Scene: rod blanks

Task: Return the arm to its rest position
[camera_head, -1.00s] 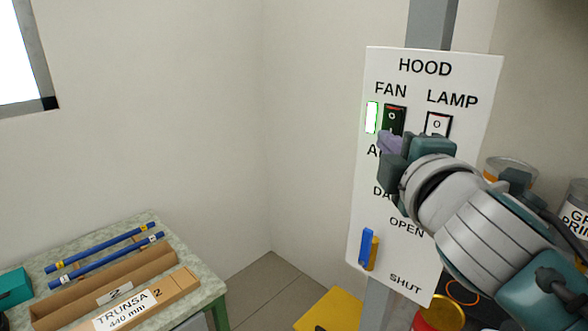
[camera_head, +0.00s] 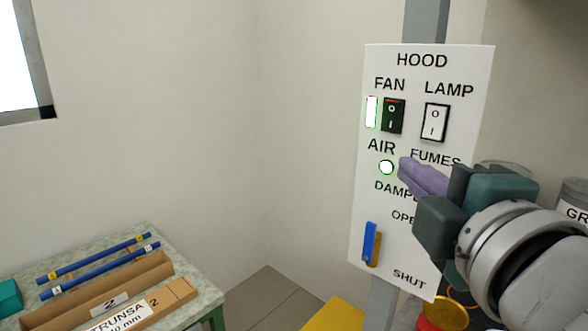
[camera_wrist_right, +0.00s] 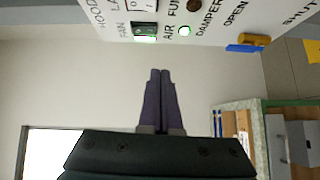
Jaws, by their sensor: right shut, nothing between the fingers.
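My right gripper (camera_head: 404,172) is in front of the white hood panel (camera_head: 388,232) in the head view, its purple fingers together and empty. It covers part of the damper lettering and the area below FUMES. In the right wrist view the two fingers (camera_wrist_right: 160,75) lie side by side, pointing toward the panel (camera_wrist_right: 196,42). A round light (camera_head: 386,167) glows under AIR. My left gripper is not in view.
A blue and yellow damper lever (camera_head: 370,244) sits low on the panel. At lower left, a table (camera_head: 205,290) holds blue rods (camera_head: 95,262) and a cardboard box (camera_head: 150,272) with a TRUNSA label.

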